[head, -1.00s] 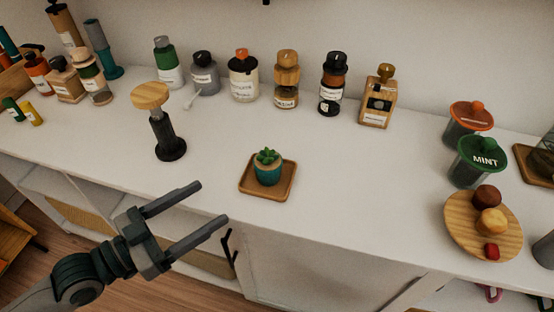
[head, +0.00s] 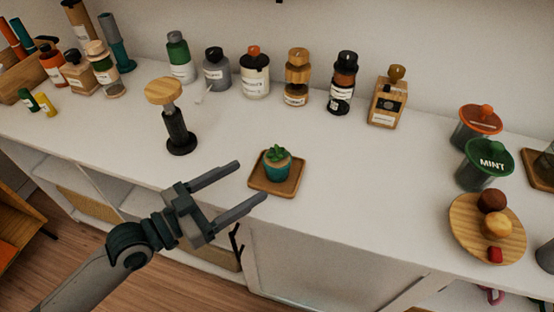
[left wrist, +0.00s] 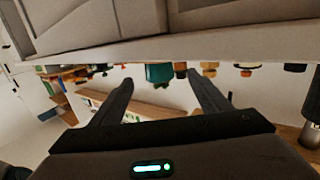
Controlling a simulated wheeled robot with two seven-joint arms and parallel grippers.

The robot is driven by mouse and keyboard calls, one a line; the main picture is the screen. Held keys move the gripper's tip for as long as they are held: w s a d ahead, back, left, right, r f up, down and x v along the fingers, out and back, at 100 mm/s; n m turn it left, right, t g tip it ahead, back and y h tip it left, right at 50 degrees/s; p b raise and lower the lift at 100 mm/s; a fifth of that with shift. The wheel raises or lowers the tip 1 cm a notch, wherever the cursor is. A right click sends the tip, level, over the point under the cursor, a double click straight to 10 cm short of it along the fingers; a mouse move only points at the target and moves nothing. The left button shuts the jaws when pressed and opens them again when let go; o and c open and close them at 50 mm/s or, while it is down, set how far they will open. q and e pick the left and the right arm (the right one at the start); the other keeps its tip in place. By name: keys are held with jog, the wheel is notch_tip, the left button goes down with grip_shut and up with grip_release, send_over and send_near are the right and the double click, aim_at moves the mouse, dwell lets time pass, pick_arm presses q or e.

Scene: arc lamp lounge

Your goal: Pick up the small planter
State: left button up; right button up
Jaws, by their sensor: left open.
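The small planter (head: 277,164) is a teal pot with a green succulent. It stands upright on a square wooden tray (head: 258,183) on the white counter. My left gripper (head: 253,181) is open and empty, its fingers pointing at the planter from the front left, with the tips close to the tray's left and front edges. In the left wrist view the teal planter (left wrist: 159,75) shows ahead, between the two spread fingers (left wrist: 163,82). The planter is not between the fingers in the head view. My right gripper is not in view.
A tamper-like stand with a wooden top (head: 164,91) stands left of the tray. Several bottles line the wall behind. A green-lidded MINT jar (head: 486,162) and a round wooden plate (head: 468,226) with small items are at right. The counter around the tray is clear.

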aim_at(266, 170)
pick_arm(q)
jog(key=shift+p+x, duration=0.3)
jog(key=shift+x, duration=2.1)
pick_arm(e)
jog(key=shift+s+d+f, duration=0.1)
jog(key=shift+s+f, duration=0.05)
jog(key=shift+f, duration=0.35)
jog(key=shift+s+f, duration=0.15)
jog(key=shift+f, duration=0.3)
pick_arm(q)
jog(key=shift+w+d, duration=0.1)
jog(key=shift+d, duration=0.1)
jog(key=shift+w+d, duration=0.2)
jog(key=shift+d, duration=0.1)
jog(key=p+x, duration=0.1)
jog(key=x, duration=0.2)
jog(key=shift+s, duration=0.1)
jog(key=shift+w+d+f, duration=0.15)
jog(key=shift+w+d, duration=0.2)
jog(key=shift+d, duration=0.1)
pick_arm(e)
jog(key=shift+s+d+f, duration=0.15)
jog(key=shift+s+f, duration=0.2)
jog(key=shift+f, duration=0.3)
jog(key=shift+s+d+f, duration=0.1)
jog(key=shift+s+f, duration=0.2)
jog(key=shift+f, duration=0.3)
pick_arm(q)
jog(key=shift+c, duration=0.3)
